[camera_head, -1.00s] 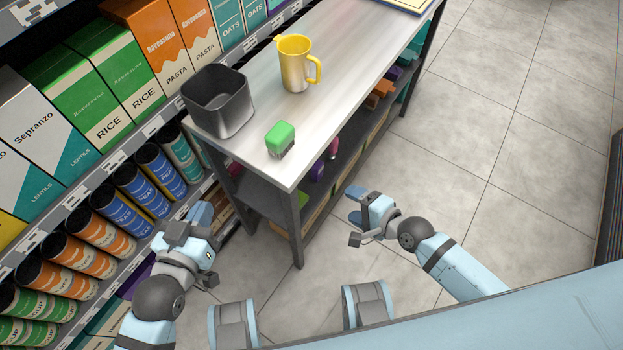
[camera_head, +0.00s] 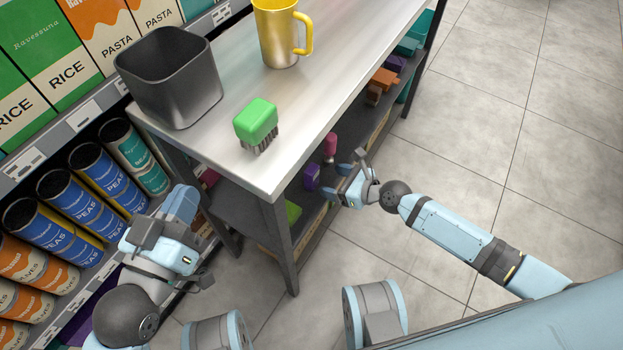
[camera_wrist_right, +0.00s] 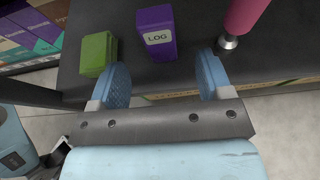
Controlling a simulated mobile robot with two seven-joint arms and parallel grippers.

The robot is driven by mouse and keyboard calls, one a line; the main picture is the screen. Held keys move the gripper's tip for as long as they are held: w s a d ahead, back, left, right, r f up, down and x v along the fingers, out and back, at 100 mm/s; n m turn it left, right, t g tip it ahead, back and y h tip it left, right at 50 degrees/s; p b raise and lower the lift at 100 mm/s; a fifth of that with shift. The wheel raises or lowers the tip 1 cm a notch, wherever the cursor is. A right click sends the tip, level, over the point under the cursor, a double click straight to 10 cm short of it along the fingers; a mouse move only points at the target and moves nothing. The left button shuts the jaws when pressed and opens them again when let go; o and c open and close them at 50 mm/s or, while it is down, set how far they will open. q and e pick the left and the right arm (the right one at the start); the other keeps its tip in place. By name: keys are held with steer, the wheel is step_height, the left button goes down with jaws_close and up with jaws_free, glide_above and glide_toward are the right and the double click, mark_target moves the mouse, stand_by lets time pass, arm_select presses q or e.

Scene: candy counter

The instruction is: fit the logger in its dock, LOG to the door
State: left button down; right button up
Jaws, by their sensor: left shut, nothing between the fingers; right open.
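The logger (camera_wrist_right: 154,20), a purple block with a white LOG label, stands on the dark lower shelf of the bench in the right wrist view. In the head view it is the small purple block (camera_head: 311,177) under the bench top. My right gripper (camera_wrist_right: 163,74) is open, its two blue fingers short of the logger, which lies ahead between them. In the head view the right gripper (camera_head: 350,170) is at the bench's open side. My left gripper (camera_head: 182,204) is shut and empty, beside the bench's near end. I cannot make out the dock or its door.
On the lower shelf, a green block (camera_wrist_right: 97,54) stands left of the logger and a pink-handled tool (camera_wrist_right: 242,18) to its right. The bench top (camera_head: 265,175) above carries a green brush (camera_head: 256,122), a dark bin (camera_head: 180,90) and a yellow-handled mug (camera_head: 278,40). Floor at right is clear.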

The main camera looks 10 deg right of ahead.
mark_target(316, 177)
steer(key=x, duration=0.2)
steer(key=shift+w+a+f, duration=0.15)
steer(key=shift+w, duration=0.05)
steer(key=b+x, duration=0.3)
steer(key=x, duration=0.1)
steer(key=shift+w+a+f, duration=0.1)
steer(key=shift+a+f, duration=0.05)
steer(key=shift+a, duration=0.05)
steer(key=shift+w+a, duration=0.2)
arm_select(q)
steer(key=f+g, duration=0.1)
steer(key=f, duration=0.1)
steer(key=f+g, duration=0.1)
steer(key=f, duration=0.2)
steer(key=shift+d, duration=0.2)
arm_select(e)
steer(key=shift+c, duration=0.2)
steer(key=c, duration=1)
